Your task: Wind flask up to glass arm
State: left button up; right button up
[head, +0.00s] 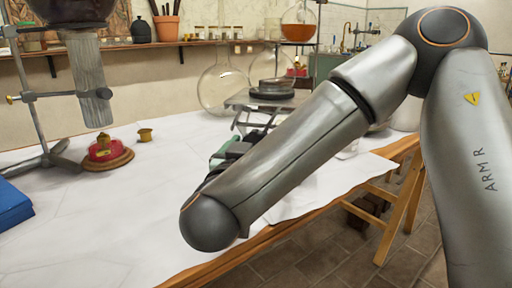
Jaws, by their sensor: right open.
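A clear round flask (221,92) stands toward the back of the white-covered table. Another clear rounded glass (271,68) sits on a dark ring on top of a metal jack-like stand (243,99), whose lower part is hidden behind my right arm. I cannot tell which glass piece is the glass arm; a ribbed glass tube (88,75) hangs clamped at upper left. My right gripper (222,153) shows only in part beyond my forearm, near the stand, with its jaws open. A green piece shows beside it. I cannot tell whether they touch. My left gripper is out of view.
A blue book-like block (13,208) lies at the left edge. An amber-filled flask (298,27) stands high at back. The front middle of the table is clear.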

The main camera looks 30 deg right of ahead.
jog(key=c, duration=1.4)
